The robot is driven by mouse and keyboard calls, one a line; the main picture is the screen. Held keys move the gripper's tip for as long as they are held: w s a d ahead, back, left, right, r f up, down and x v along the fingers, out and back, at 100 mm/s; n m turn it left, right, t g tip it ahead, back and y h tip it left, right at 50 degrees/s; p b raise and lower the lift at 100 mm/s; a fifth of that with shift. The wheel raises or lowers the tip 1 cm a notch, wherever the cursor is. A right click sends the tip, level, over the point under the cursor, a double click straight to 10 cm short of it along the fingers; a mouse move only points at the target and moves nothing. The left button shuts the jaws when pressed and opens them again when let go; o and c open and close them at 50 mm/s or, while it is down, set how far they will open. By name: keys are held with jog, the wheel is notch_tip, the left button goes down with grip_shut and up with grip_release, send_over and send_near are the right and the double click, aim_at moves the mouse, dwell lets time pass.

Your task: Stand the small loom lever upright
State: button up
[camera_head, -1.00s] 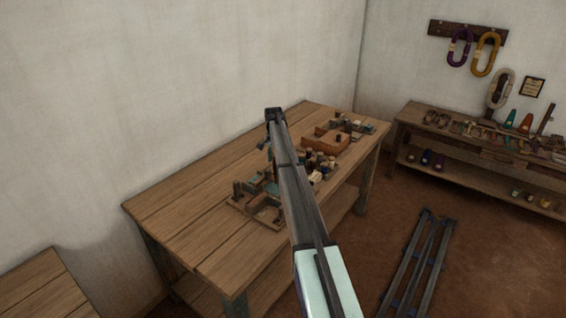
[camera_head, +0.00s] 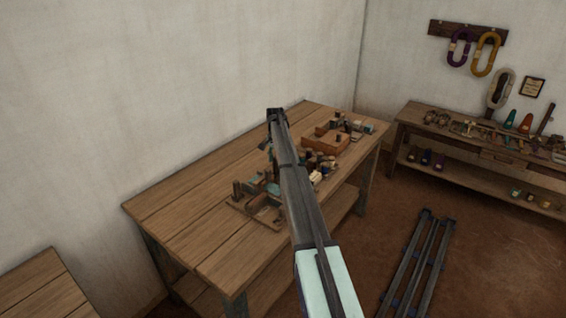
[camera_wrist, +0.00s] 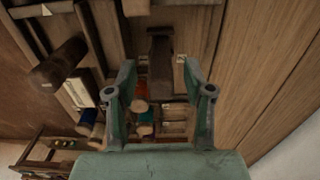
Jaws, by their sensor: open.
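In the wrist view, a dark brown wooden piece (camera_wrist: 160,62), which looks like the small loom lever, shows ahead of and between the fingers. I cannot tell for sure whether it lies flat or leans. My gripper (camera_wrist: 159,95) is green and open, with a finger on each side of the picture and nothing held. A gap shows between each finger and the piece. In the head view my own arm hides most of the gripper, and I cannot pick out the lever.
The wooden workbench (camera_head: 185,205) carries small loom parts and a raised brown block (camera_head: 324,141). Several coloured spools (camera_wrist: 143,128) and a thick brown peg (camera_wrist: 60,63) are close to the gripper. The bench's left part is clear. A shelf bench (camera_head: 480,139) stands at the right.

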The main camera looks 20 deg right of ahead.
jog(key=shift+r+p, duration=1.05)
jog(key=shift+r, duration=2.25)
